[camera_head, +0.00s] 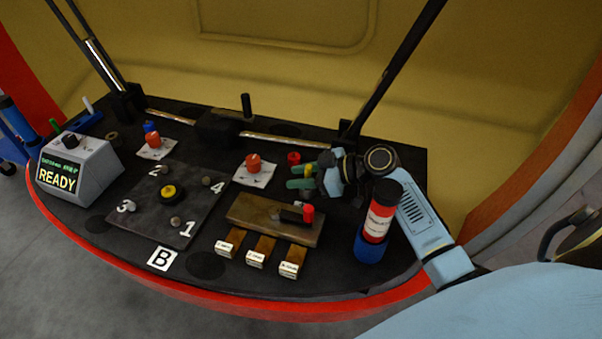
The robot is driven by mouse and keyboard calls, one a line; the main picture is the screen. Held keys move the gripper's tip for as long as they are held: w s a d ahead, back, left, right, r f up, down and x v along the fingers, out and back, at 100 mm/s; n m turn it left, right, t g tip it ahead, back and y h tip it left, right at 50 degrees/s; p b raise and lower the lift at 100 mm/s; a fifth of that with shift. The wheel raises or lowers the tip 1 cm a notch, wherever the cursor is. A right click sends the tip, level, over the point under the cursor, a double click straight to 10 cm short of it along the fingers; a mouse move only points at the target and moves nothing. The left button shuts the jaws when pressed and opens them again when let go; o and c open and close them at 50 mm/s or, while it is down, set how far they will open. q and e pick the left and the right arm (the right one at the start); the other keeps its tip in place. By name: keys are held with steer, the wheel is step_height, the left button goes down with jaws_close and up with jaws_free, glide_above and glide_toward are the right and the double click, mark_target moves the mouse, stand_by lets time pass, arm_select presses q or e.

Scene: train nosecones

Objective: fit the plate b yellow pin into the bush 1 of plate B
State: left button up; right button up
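Plate B (150,223) is a dark plate lying left of centre on the black table, marked with numbers 1 to 4. Bush 1 (176,221) is a small grey round piece at its front right, beside the number 1. My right gripper (303,177) is over the table's right part, well right of plate B, with its greenish fingers pointing left. A small patch of yellow shows between the fingers, which looks like the yellow pin (308,170), mostly hidden by them. My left gripper is not in view.
A wooden block (270,218) with a red-topped piece lies between plate and gripper, with labelled blocks (262,249) in front. A red bottle (379,217) stands near my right forearm. A READY console (72,171) is at left.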

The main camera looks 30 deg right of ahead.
steer(key=shift+r, duration=0.25)
steer(key=shift+d+r, duration=0.1)
steer(key=shift+d, duration=0.1)
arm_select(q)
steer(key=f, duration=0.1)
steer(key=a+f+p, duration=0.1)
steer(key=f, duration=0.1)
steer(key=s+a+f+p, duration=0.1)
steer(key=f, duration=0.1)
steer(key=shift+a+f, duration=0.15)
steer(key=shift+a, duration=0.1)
arm_select(e)
steer(key=v, duration=1.1)
steer(key=shift+s+d+r, duration=0.15)
steer(key=shift+s+d, duration=0.1)
steer(key=shift+s, duration=0.05)
